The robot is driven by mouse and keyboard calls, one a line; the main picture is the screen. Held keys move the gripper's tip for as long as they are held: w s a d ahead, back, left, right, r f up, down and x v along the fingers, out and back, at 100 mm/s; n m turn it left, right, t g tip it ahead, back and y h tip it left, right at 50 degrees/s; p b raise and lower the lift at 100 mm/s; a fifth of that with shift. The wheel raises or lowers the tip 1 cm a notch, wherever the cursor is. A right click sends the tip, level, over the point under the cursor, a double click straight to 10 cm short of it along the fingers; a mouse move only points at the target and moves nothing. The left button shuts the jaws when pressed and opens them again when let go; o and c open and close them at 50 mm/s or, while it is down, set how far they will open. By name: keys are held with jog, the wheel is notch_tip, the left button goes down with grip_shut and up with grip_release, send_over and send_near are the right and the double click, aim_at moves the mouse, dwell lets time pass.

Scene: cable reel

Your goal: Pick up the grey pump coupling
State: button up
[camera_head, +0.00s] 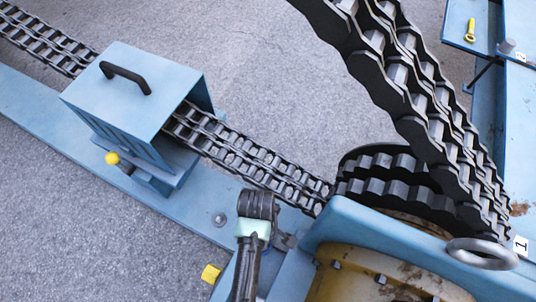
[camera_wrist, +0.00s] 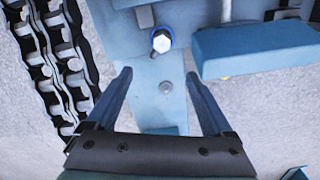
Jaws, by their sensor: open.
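A small grey rounded piece (camera_head: 507,46) stands on the blue surface at the upper right of the head view, close to a tag marked 2. It may be the grey pump coupling, but it is too small to be sure. In the wrist view my gripper (camera_wrist: 158,73) is open, with its two blue fingers apart and nothing between them. It is over a blue plate (camera_wrist: 157,112) with bolts on it. No coupling can be made out in the wrist view. I cannot make out my gripper clearly in the head view.
A heavy chain (camera_head: 240,150) runs under a blue handled box (camera_head: 135,85) to a large reel at right. A yellow tool (camera_head: 470,30) lies on the upper right blue surface. A metal ring (camera_head: 482,253) is at lower right. In the wrist view, chain (camera_wrist: 55,65) lies left.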

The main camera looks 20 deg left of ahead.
notch_tip(320, 180, down, 13)
jog(key=b, duration=0.8)
jog(key=shift+f, duration=0.1)
jog(key=f+b, duration=0.2)
jog(key=f, duration=0.1)
jog(key=f+b, duration=0.1)
jog(key=f, duration=0.1)
jog(key=shift+s+f+b, duration=0.1)
jog(key=shift+s+b, duration=0.15)
jog(key=shift+b, duration=0.05)
grip_shut()
